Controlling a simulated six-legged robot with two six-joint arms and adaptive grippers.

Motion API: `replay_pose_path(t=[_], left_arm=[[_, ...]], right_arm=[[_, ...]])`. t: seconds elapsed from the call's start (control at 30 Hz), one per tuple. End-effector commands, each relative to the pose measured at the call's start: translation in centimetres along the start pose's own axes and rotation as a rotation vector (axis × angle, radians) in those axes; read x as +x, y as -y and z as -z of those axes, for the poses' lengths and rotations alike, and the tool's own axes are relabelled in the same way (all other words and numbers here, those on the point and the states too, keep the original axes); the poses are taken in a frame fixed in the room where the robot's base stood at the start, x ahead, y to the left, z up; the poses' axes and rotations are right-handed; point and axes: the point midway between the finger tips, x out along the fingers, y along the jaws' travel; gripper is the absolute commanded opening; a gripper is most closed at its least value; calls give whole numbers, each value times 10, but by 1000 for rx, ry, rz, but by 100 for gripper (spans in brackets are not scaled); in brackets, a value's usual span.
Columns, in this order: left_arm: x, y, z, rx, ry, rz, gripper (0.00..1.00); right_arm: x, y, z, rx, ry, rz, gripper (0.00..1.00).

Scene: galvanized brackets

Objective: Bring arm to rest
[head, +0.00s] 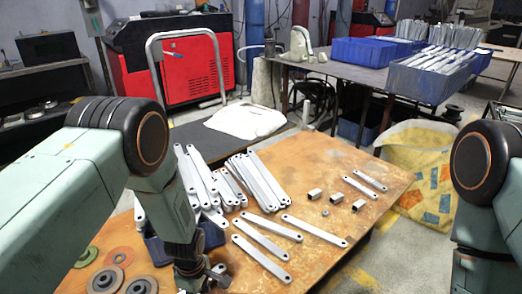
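My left arm comes in from the left and bends down over the near left part of the worktable (345,160). My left gripper (207,281) is partly visible at the bottom, beside a dark blue bin (212,236) that the arm partly hides. Its fingertips are too unclear to show whether it is open or shut. My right arm hangs at the right edge, clear of the tabletop in the picture; its gripper is out of frame. Galvanized brackets (261,259) lie loose on the table, with a heap of more (258,182) behind them.
Short square metal pieces (314,194) and a small washer (325,212) lie on the table. Grinding discs (105,280) lie at the near left. A yellow patterned sack (418,168) stands right of the table. Blue crates of brackets (430,84) sit on a back table.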

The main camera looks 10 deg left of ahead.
Motion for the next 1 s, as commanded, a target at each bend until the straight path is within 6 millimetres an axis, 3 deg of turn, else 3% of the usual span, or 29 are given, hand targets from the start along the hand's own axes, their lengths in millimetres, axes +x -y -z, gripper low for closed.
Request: replay_pose_path(t=[0.17, 0.27, 0.47, 0.7, 0.9, 1.0], left_arm=[[1, -10, 2, 203, -21, -66, 49], [5, 4, 1, 409, -45, -100, 49], [10, 67, -7, 820, -88, -120, 49], [-10, 174, -24, 1251, -93, -85, 49], [-34, 242, -38, 1348, -34, -34, 49], [-40, 258, -41, 1342, -3, -12, 49]], right_arm=[[0, 0, 0, 0, 0, 0, 50], [0, 0, 0, 0, 0, 0, 50], [0, 0, 0, 0, 0, 0, 50], [0, 0, 0, 0, 0, 0, 50], [0, 0, 0, 0, 0, 0, 50], [0, 0, 0, 0, 0, 0, 50]])
